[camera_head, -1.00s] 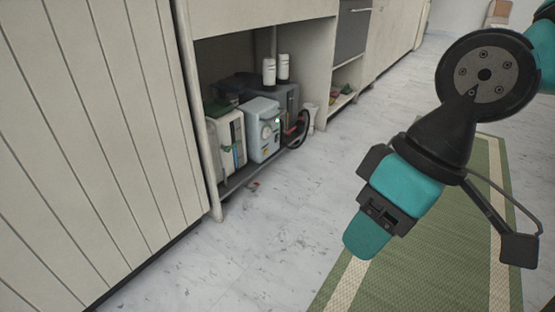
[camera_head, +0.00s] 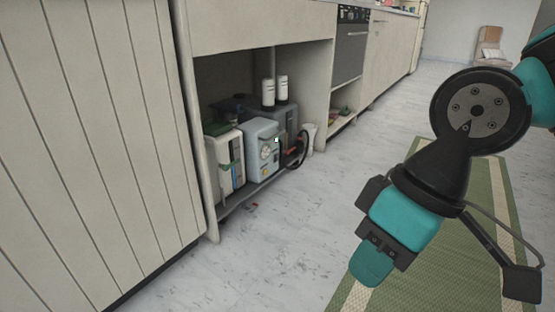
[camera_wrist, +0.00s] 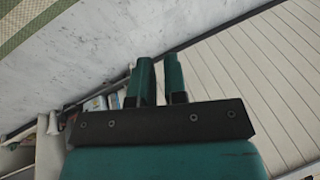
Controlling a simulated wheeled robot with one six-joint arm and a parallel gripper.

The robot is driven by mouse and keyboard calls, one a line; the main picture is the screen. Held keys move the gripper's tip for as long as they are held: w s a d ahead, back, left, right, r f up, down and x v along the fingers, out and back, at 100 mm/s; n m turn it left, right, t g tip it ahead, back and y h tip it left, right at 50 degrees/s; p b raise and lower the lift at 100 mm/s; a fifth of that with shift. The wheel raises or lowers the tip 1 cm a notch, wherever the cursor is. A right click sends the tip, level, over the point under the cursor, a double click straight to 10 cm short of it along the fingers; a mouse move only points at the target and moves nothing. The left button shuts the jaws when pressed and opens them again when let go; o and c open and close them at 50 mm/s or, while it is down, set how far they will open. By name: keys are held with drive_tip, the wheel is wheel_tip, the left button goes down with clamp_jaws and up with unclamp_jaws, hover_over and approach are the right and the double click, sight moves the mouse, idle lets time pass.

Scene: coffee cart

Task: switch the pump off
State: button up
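A pale blue-grey box with a round dial (camera_head: 264,150), which looks like the pump, stands in the open lower compartment of the cream cabinet. A small white square (camera_head: 277,140) shows at its right front edge; I cannot tell whether it is a switch or how it is set. My gripper (camera_head: 372,268) hangs over the floor and mat, to the right of the compartment and well apart from the box. In the wrist view its two green fingers (camera_wrist: 160,78) stand a narrow gap apart with nothing visible between them.
A white box (camera_head: 225,163) stands left of the pump-like box, with dark units and two white bottles (camera_head: 275,92) behind. A black hose (camera_head: 302,148) curves at the right. Cabinet panels (camera_head: 95,130) flank the left.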

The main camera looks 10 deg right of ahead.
wheel_tip(320, 180, up, 16)
drive_tip(key=p, duration=1.5)
drive_tip(key=shift+p, duration=0.3)
clamp_jaws()
drive_tip(key=shift+f, duration=0.25)
